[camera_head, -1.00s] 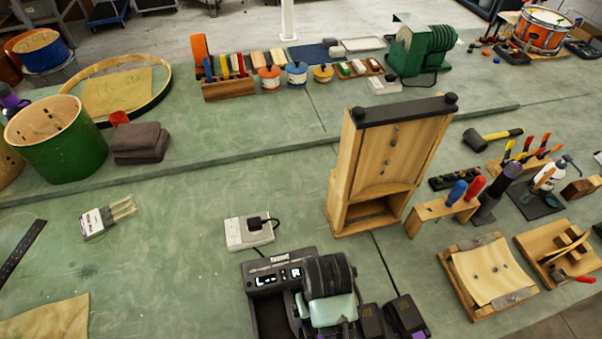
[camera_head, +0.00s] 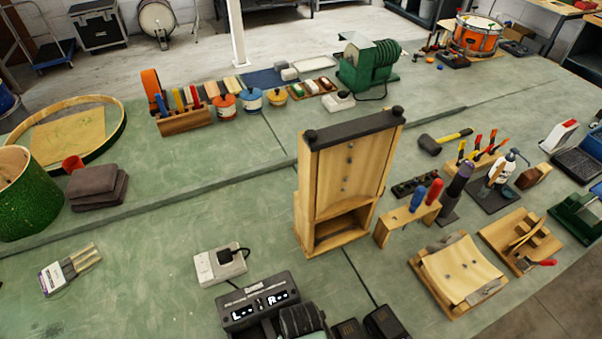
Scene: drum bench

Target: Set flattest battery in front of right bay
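The dark charger (camera_head: 255,302) stands at the bottom centre, with lit "L" and "R" marks on its display; the R side is on the right. Its lower part and the bays are covered or cut off by the picture's edge. A black ribbed rounded thing (camera_head: 301,319) stands in front of its right side; I cannot tell what it is. Two dark blocks, seemingly batteries, lie right of it: one (camera_head: 348,331) and another (camera_head: 384,322), both partly cut off. No charge level can be read on them. My gripper is not in view.
A grey-white box (camera_head: 220,265) with a plug and cable sits behind the charger. A tall wooden stand (camera_head: 350,180) rises right of it. A wooden cradle (camera_head: 458,272) and a screwdriver rack (camera_head: 408,218) are farther right.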

